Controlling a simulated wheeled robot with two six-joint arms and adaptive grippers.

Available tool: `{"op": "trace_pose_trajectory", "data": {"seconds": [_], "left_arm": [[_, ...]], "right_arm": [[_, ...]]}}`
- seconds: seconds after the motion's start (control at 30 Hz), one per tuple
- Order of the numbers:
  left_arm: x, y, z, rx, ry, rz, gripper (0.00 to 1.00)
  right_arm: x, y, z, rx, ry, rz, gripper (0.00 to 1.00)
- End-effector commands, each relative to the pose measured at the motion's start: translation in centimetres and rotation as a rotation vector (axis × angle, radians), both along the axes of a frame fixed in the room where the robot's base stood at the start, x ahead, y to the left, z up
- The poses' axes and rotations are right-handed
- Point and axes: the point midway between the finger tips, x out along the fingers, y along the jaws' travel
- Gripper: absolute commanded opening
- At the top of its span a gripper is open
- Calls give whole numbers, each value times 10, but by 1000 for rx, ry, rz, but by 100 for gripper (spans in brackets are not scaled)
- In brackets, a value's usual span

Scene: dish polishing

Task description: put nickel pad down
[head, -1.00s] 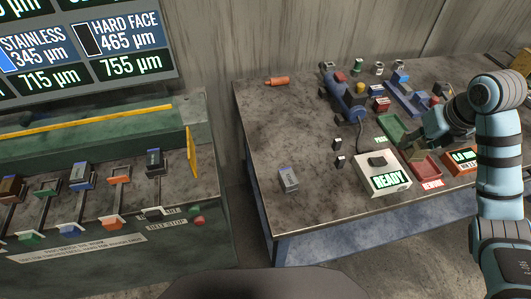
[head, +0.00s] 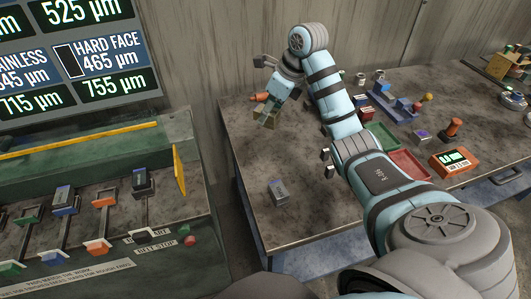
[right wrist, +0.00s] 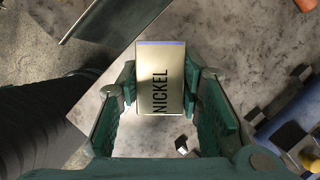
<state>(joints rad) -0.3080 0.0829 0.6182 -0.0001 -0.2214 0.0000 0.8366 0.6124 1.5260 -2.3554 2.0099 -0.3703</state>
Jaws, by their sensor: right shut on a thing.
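My right gripper (head: 266,112) is over the back left part of the workbench, beside an orange cylinder (head: 260,97). The right wrist view shows its green fingers (right wrist: 160,90) shut on the sides of the nickel pad (right wrist: 152,65). The pad is a pale block with a violet-blue strip at one end and the word NICKEL on its face. Bench top shows around and below it. In the head view the pad is small and hard to separate from the fingers. My left gripper is not in view.
A grey block (head: 279,189) lies on the workbench (head: 245,165) near its left front. Two small dark-and-white pieces (head: 326,163) stand beside my right arm. Green (head: 384,136) and red (head: 408,166) trays lie to the right. The front left bench top is mostly clear.

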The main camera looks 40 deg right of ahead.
Motion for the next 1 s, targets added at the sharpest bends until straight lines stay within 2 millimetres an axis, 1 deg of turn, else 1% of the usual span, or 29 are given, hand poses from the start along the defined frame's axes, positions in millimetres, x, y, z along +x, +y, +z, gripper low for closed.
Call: {"op": "trace_pose_trajectory", "data": {"seconds": [0.03, 0.1, 0.17, 0.2, 0.3, 0.37, 0.53, 0.7, 0.73, 0.8, 1.0], "left_arm": [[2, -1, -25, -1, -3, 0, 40], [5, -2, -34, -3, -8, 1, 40], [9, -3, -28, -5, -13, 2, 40], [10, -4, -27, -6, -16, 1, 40], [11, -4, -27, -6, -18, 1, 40], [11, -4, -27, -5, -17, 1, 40], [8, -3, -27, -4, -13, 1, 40], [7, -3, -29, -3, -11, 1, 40], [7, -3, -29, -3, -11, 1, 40], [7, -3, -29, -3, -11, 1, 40], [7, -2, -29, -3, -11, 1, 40]], "right_arm": [[0, 1, -30, 0, 2, 0, 0], [0, 1, -53, 0, 5, 0, 0], [-1, 1, -70, 0, 8, 0, 0], [-1, 1, -83, 1, 7, -1, 0], [0, 1, -111, 0, 4, -1, 0], [0, 2, -123, 0, 3, -1, 0], [1, 2, -144, 1, 3, -1, 0], [1, 2, -173, 1, 1, -3, 0], [1, 2, -177, 1, 0, -2, 0], [1, 1, -180, 0, 0, -1, 0], [1, 1, -180, -1, -1, -2, 0]]}}
